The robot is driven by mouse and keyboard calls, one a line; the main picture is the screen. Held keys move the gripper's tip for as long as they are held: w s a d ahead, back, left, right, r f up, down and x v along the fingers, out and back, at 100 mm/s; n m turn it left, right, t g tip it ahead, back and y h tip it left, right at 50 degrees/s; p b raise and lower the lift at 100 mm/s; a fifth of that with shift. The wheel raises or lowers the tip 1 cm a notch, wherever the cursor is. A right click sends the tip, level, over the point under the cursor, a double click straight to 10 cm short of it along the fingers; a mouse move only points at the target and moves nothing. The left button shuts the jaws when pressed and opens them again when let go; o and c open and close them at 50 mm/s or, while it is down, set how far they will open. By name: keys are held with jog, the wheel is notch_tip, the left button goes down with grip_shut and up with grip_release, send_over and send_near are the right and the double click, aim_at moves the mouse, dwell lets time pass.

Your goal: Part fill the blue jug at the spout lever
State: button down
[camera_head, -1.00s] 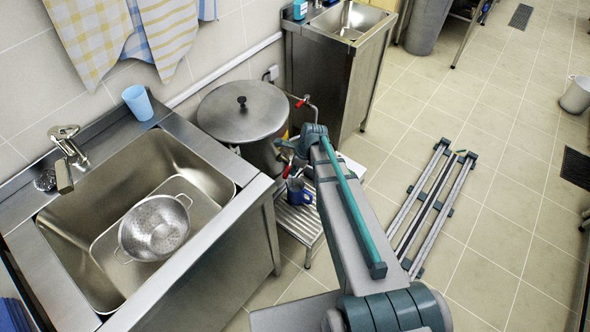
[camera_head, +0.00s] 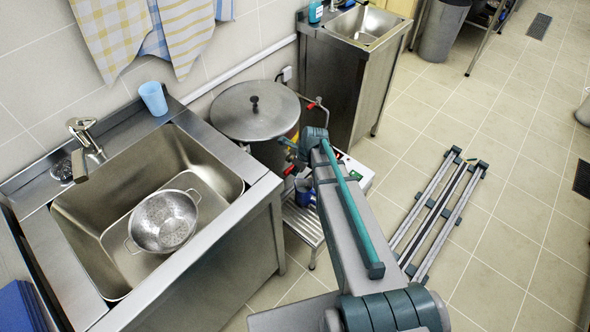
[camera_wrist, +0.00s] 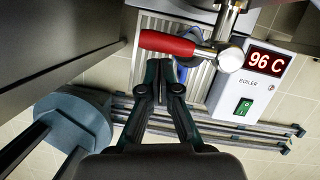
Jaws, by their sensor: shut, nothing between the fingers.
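The blue jug (camera_head: 305,191) stands on a slatted metal stand (camera_head: 304,225) below the stockpot (camera_head: 254,118), partly hidden by my arm. A sliver of the jug shows behind my fingers in the wrist view (camera_wrist: 182,73). The red spout lever (camera_wrist: 166,43) lies across the upper middle of the wrist view, joined to the metal spout (camera_wrist: 230,58). My gripper (camera_wrist: 165,66) is shut and empty, its fingertips just below the lever in that picture. I cannot tell whether they touch it. The jug's inside is not visible.
A boiler box (camera_wrist: 247,84) reads 96 C and has a green switch. A sink (camera_head: 85,222) with a colander (camera_head: 163,221) stands at left. Rails (camera_head: 440,205) lie on the floor at right.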

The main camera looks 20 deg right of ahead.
jog(key=s+d+r+b, duration=0.1)
jog(key=s+d+r, duration=0.3)
jog(key=r, duration=0.6)
jog(key=s+a+f+n+g+h, duration=0.1)
jog(key=s+a+f+n+g, duration=0.25)
jog(key=s+f+n, duration=1.55)
jog(key=s+a+f+n+g, duration=0.1)
jog(key=s+f+n+g, duration=0.1)
jog(key=s, duration=0.8)
jog(key=s+a+f+n+g+h, duration=0.1)
jog(key=s+f+n+g, duration=0.2)
jog(key=s, duration=0.7)
notch_tip(320, 180, down, 4)
jog(key=n, duration=0.2)
jog(key=shift+a+r+n+g, duration=0.15)
jog(key=shift+a+n+g, duration=0.15)
jog(key=shift+a+g, duration=0.1)
